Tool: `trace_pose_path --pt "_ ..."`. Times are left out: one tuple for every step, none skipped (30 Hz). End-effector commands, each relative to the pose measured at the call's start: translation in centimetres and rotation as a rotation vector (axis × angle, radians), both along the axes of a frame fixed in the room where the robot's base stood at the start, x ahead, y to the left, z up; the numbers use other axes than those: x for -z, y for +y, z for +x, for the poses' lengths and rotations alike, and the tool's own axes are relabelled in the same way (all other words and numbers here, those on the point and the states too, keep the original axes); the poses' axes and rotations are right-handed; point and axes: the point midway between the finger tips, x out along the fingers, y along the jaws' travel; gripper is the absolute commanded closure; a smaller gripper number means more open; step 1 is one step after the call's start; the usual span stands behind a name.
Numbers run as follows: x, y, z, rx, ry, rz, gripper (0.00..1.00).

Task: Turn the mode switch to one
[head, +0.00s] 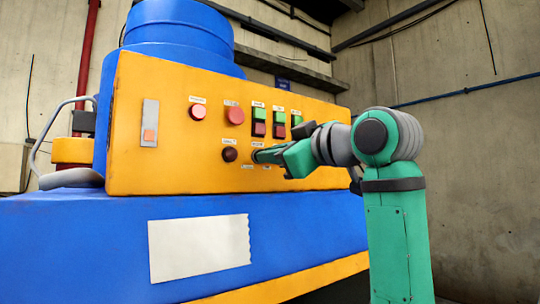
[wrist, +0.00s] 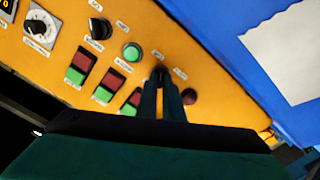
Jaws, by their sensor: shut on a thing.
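The mode switch (wrist: 160,73) is a small black rotary knob on the orange control panel (wrist: 215,85), seen in the wrist view just beyond my fingertips. Small white labels lie beside it, too blurred to read, and its pointing position cannot be told. My gripper (wrist: 161,92) is shut on the knob, its two fingers close together. In the head view my gripper (head: 260,156) reaches the orange panel (head: 170,85) from the right, and its fingers and hand hide the switch there.
A dark red button (wrist: 189,96) sits close beside my fingers. A green button (wrist: 132,51), another black knob (wrist: 98,28) and several red-green switches are nearby. A white dial (wrist: 40,28) is at the far left. A blue machine body (head: 90,240) juts out below the panel.

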Motion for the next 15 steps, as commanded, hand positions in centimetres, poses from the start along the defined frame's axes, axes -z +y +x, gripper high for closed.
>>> trace_pose_path --pt "0.13 0.06 -0.10 -0.003 -0.012 -0.026 1.00" --pt "0.14 0.06 -0.11 -0.003 -0.022 -0.039 1.00" --pt "0.14 0.06 -0.11 -0.003 -0.035 -0.056 1.00" --pt "0.15 0.07 -0.11 -0.003 -0.042 -0.067 1.00" --pt "0.14 0.07 -0.11 -0.003 -0.050 -0.078 1.00" --pt "0.15 0.07 -0.10 -0.003 -0.059 -0.090 1.00" --pt "0.16 0.08 -0.11 -0.003 -0.066 -0.099 1.00" --pt "0.16 0.08 -0.11 -0.003 -0.072 -0.107 1.00" --pt "0.16 0.08 -0.11 -0.003 -0.078 -0.116 1.00" --pt "0.16 0.09 -0.11 -0.003 -0.082 -0.122 1.00" --pt "0.16 0.09 -0.11 -0.003 -0.086 -0.127 1.00" --pt "0.16 0.09 -0.11 -0.003 -0.090 -0.133 1.00" --pt "0.16 0.09 -0.11 -0.003 -0.092 -0.136 1.00" --pt "0.17 0.09 -0.12 -0.003 -0.094 -0.138 1.00" --pt "0.17 0.09 -0.12 -0.003 -0.096 -0.141 1.00"
